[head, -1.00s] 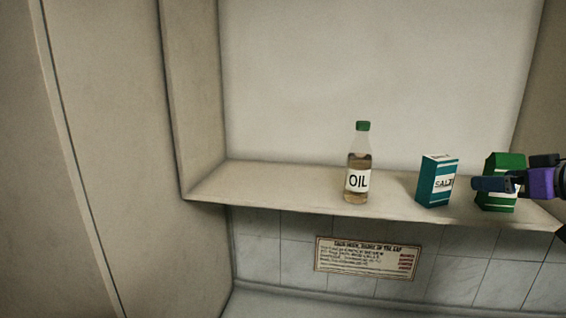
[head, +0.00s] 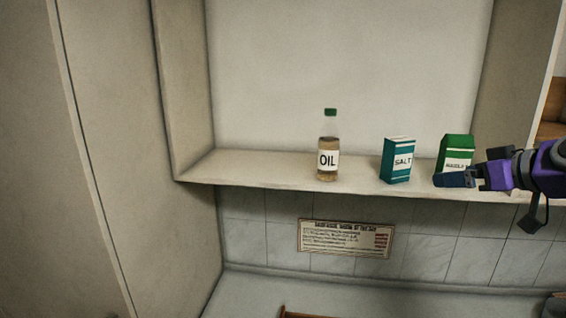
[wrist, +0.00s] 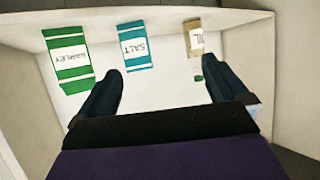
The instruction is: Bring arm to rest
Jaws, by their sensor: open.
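My gripper (head: 442,180) is at the right of the head view, in front of the shelf edge and the lower part of the green box. In the wrist view my gripper (wrist: 163,88) has its two fingers spread wide with nothing between them. On the shelf (head: 250,170) stand an oil bottle (head: 328,158) with a green cap, a teal salt box (head: 398,160) and a green box (head: 456,150), whose label reads like "BARLEY" in the wrist view (wrist: 68,60). The salt box (wrist: 135,46) and oil bottle (wrist: 194,40) also show there, apart from the fingers.
A printed notice (head: 345,238) is on the tiled wall (head: 245,232) below the shelf. A pale counter (head: 250,295) lies beneath. A tall cabinet panel (head: 95,160) fills the left side. The shelf left of the bottle is clear.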

